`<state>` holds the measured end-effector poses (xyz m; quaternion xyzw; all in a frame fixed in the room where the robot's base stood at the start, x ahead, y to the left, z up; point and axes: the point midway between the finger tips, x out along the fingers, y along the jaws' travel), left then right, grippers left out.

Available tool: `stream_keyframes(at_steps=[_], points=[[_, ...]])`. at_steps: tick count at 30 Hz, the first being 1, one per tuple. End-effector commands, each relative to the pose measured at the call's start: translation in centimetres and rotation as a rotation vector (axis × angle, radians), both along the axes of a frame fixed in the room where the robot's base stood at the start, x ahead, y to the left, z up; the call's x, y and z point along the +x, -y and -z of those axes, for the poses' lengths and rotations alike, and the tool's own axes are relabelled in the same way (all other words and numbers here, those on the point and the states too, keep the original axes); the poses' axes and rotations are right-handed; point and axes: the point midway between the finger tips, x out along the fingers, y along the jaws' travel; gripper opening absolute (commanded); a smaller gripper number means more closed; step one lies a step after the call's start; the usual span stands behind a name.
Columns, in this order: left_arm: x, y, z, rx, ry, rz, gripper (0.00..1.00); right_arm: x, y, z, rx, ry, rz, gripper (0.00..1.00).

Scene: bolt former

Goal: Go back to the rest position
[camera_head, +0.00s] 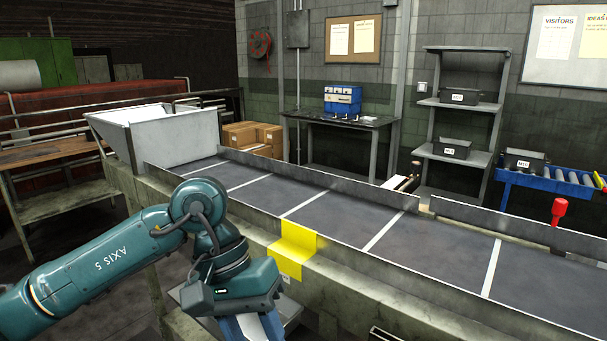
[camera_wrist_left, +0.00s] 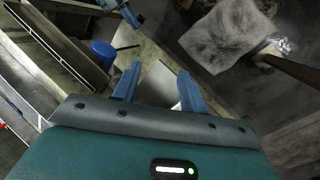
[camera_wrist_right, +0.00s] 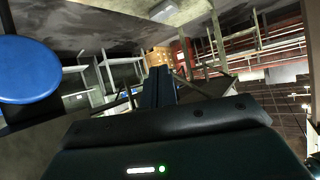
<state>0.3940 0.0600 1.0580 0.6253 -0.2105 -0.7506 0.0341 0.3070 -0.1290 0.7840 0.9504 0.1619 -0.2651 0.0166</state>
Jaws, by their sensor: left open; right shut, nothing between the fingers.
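My left arm comes in from the left in the head view, bent at the elbow. Its left gripper (camera_head: 250,328) hangs down in front of the conveyor's near side wall, cut off by the bottom edge. In the left wrist view the two blue fingers of the left gripper (camera_wrist_left: 158,80) stand apart with nothing held between them. The right arm is outside the head view.
The grey conveyor (camera_head: 328,217), with white cross lines and raised side walls, runs across the head view. A yellow marking (camera_head: 292,250) lies over its near wall. A white hopper (camera_head: 170,138) stands at its far left end. A blue round object (camera_wrist_right: 28,70) is left of the right gripper.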

Motion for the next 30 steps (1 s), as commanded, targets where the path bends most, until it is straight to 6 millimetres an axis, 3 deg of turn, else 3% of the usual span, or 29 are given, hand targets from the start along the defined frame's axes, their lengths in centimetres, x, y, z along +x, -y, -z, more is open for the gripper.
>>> stream_keyframes(at_steps=[5,9,11,14,16,19,21,22,26,30], points=[[-4.3,5.7,0.3,-0.271,-0.354,-0.191,0.43,0.5,0.4,-0.5,-0.009,0.007,0.007,0.00],[-7.0,9.6,-2.1,-0.489,-0.807,-0.423,0.43,0.4,0.7,-0.4,-0.016,-0.004,0.010,0.00],[-7.3,10.7,-3.7,-0.568,-1.056,-0.542,0.43,0.3,0.7,-0.5,-0.019,-0.008,0.011,0.00],[-6.2,11.2,-5.9,-0.657,-1.504,-0.736,0.43,0.3,0.8,-0.7,-0.019,-0.011,0.015,0.00],[-4.4,10.6,-6.7,-0.691,-1.839,-0.862,0.43,0.3,0.8,-0.8,-0.018,-0.015,0.018,0.00],[-1.3,8.5,-6.0,-0.693,-2.347,-1.011,0.43,0.1,0.8,-0.7,-0.016,-0.025,0.023,0.00],[1.0,6.4,-4.0,-0.666,-2.719,-1.084,0.43,-0.1,0.8,-0.6,-0.017,-0.035,0.025,0.00],[1.8,5.4,-2.8,0.641,2.861,1.095,0.43,-0.2,0.8,-0.6,-0.019,-0.038,0.026,0.00],[3.4,0.7,5.1,0.338,2.350,0.702,0.43,-0.4,1.0,-0.6,-0.025,-0.048,0.028,0.00],[1.1,-3.7,14.4,0.144,1.845,0.326,0.43,-0.5,1.2,-0.8,-0.028,-0.053,0.032,0.00]])
